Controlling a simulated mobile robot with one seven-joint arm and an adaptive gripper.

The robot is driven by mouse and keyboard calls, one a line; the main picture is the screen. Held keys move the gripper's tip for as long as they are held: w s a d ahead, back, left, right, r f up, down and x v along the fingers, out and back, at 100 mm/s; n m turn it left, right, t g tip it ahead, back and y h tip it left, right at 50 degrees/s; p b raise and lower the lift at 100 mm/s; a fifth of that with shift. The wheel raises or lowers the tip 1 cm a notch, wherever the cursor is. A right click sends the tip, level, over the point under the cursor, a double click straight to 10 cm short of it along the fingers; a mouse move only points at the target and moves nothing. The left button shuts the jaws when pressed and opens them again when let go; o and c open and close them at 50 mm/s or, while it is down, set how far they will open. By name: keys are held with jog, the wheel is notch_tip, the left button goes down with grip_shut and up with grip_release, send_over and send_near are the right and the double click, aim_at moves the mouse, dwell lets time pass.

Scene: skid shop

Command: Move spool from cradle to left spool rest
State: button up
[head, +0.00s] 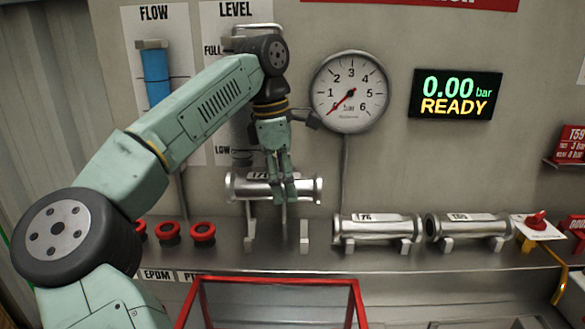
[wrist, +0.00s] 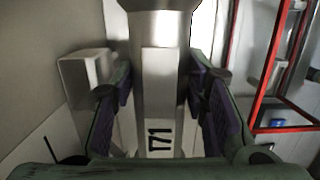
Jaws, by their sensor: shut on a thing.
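A silver flanged spool (head: 238,185) is held level in front of the back wall. My gripper (head: 281,188) comes down from above and is shut around its middle. In the wrist view my gripper's dark pads (wrist: 165,105) lie on both sides of the spool (wrist: 160,25), whose label reads T71. The fingers partly hide the label in the head view. Two short upright supports stand below the spool, one at the left (head: 250,222) and one at the right (head: 304,235). The spool appears above them; I cannot tell whether it touches the left one. Neither support is labelled cradle or rest.
Two more spools, a left one (head: 377,231) and a right one (head: 469,227), rest on supports at the right. Several red rings (head: 203,233) lie on the shelf at the left. A red frame (head: 270,281) stands in front. A gauge (head: 349,92) and display (head: 455,95) are on the wall.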

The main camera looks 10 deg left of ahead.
jog(key=shift+w+r, duration=0.1)
jog(key=shift+w, duration=0.05)
jog(key=shift+w+f, duration=0.1)
jog(key=shift+f, duration=0.55)
jog(key=shift+f+b, duration=0.65)
jog(key=shift+f, duration=1.45)
jog(key=shift+d+r+p, duration=0.1)
jog(key=shift+p, duration=0.2)
jog(key=shift+f, duration=0.3)
jog(key=shift+f, duration=0.1)
jog(key=shift+f+b, duration=0.45)
jog(key=shift+f, duration=0.3)
